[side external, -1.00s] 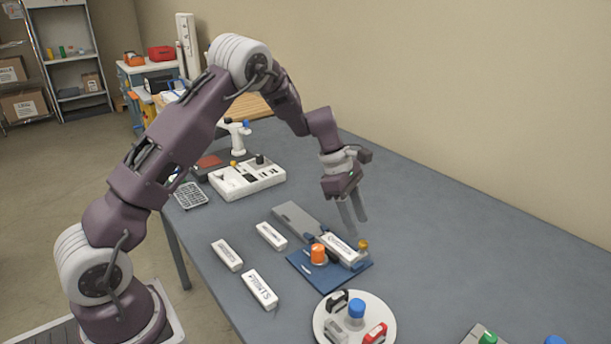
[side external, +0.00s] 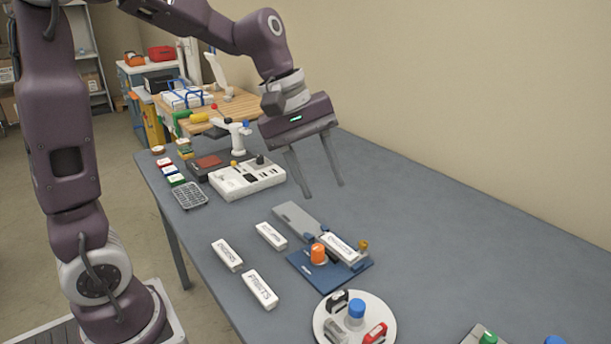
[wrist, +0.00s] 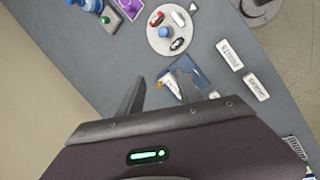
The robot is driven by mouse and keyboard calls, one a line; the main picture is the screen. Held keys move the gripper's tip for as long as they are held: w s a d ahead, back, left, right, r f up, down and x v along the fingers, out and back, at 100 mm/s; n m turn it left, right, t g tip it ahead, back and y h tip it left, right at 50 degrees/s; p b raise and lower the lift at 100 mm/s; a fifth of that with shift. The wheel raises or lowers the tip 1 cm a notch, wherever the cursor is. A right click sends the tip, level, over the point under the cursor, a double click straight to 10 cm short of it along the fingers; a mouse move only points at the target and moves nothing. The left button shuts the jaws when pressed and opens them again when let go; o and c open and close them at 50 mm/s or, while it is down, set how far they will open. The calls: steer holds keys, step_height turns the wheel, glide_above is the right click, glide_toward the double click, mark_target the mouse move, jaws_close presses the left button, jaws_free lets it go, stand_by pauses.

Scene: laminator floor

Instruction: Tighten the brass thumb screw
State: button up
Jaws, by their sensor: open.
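The brass thumb screw (side external: 363,245) stands at the right rear corner of a blue fixture plate (side external: 311,273) on the table. Next to it a white labelled block (side external: 341,250) lies in the fixture, and an orange knob (side external: 318,254) stands in front. My gripper (side external: 323,190) is open and empty, raised above the table behind the fixture and apart from the screw.
Several loose white labelled blocks (side external: 260,289) lie left of the fixture. A round white tray (side external: 325,329) with stamps and a blue-capped bottle (side external: 356,308) stands in front. A white device (side external: 247,180) sits at the back left. The table's right side is mostly clear.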

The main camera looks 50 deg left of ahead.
steer(key=shift+s+d+r+m, duration=0.1)
steer(key=shift+s+r+m, duration=0.15)
steer(key=shift+s, duration=0.3)
steer(key=shift+s+d+r+m, duration=0.1)
steer(key=shift+s+r+m, duration=0.1)
steer(key=shift+s+m, duration=0.25)
steer(key=shift+s+d+r+m, duration=0.1)
steer(key=shift+s+r+m, duration=0.1)
steer(key=shift+s, duration=0.45)
steer(key=shift+a+f, duration=0.1)
steer(key=m+t+y, duration=0.1)
steer(key=m+y, duration=0.1)
steer(key=m, duration=0.9)
glide_toward(363, 242)
steer(key=shift+m+t, duration=0.3)
steer(key=x, duration=0.7)
steer(key=shift+s+f, duration=0.1)
steer(key=shift+f, duration=0.35)
jaws_close()
